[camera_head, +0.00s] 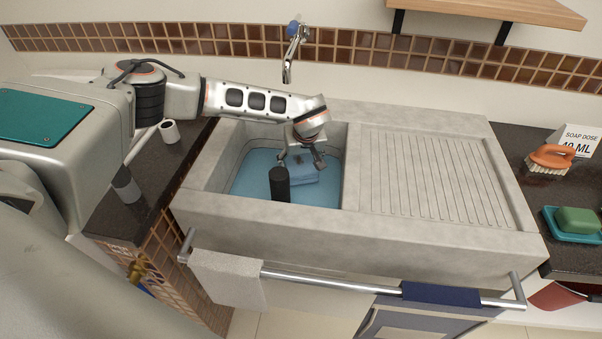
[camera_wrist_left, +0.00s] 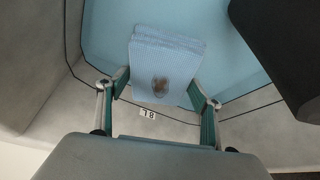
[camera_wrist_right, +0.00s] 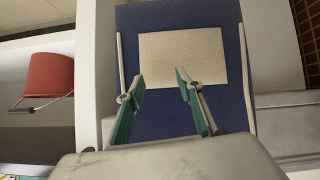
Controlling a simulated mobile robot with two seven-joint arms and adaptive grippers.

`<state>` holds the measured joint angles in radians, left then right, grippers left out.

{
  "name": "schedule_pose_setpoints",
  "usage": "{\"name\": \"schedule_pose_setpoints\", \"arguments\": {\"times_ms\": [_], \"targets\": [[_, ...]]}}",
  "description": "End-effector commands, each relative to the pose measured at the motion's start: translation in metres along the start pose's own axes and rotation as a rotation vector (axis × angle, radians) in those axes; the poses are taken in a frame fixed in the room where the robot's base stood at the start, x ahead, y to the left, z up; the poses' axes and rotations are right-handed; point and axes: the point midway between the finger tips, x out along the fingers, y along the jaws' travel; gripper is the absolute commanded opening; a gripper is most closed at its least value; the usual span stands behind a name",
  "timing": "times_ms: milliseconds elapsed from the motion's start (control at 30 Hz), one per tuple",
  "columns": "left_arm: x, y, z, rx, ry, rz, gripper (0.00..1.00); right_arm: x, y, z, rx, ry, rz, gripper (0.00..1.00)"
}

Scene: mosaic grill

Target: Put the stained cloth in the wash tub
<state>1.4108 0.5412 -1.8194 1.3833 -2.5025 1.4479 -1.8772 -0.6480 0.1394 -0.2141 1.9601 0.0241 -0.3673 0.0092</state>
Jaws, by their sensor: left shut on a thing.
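The stained cloth (camera_wrist_left: 167,55) is a folded light-blue striped cloth with a brown stain on it, seen in the left wrist view. My left gripper (camera_wrist_left: 163,88) is shut on its near end. In the head view the cloth (camera_head: 302,178) hangs from my left gripper (camera_head: 304,163), inside the walls of the wash tub (camera_head: 300,226), over blue water. I cannot tell whether the cloth touches the water. My right gripper (camera_wrist_right: 160,81) is open and empty, in front of a blue panel with a cream rectangle; it is out of the head view.
A dark upright cylinder (camera_head: 279,184) stands in the tub just left of the cloth. A tap (camera_head: 291,55) rises behind. A ribbed drainboard (camera_head: 430,175) is clear on the right. A rail with a grey towel (camera_head: 228,278) crosses the front. A red bucket (camera_wrist_right: 47,77) shows in the right wrist view.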

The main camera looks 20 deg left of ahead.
Motion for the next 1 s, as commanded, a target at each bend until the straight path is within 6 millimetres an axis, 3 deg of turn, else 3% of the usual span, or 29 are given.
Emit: {"name": "schedule_pose_setpoints", "arguments": {"times_ms": [267, 733, 767, 800, 1000], "targets": [[0.040, -0.002, 0.016, 0.007, -0.007, -0.002, 0.44, 0.013, -0.005, 0.037, -0.006, -0.030, -0.002, 0.36], [0.043, -0.001, 0.015, 0.007, -0.002, 0.001, 0.44, 0.014, 0.002, 0.023, -0.013, -0.007, 0.009, 0.36], [0.042, -0.001, 0.015, 0.007, -0.001, 0.002, 0.73, 0.014, 0.002, 0.023, -0.013, -0.007, 0.009, 0.36], [0.042, -0.001, 0.015, 0.007, -0.002, 0.001, 0.82, 0.014, 0.002, 0.023, -0.013, -0.007, 0.009, 0.36], [0.042, -0.001, 0.015, 0.007, -0.002, 0.001, 0.82, 0.014, 0.001, 0.025, -0.013, -0.009, 0.007, 0.36]]}}
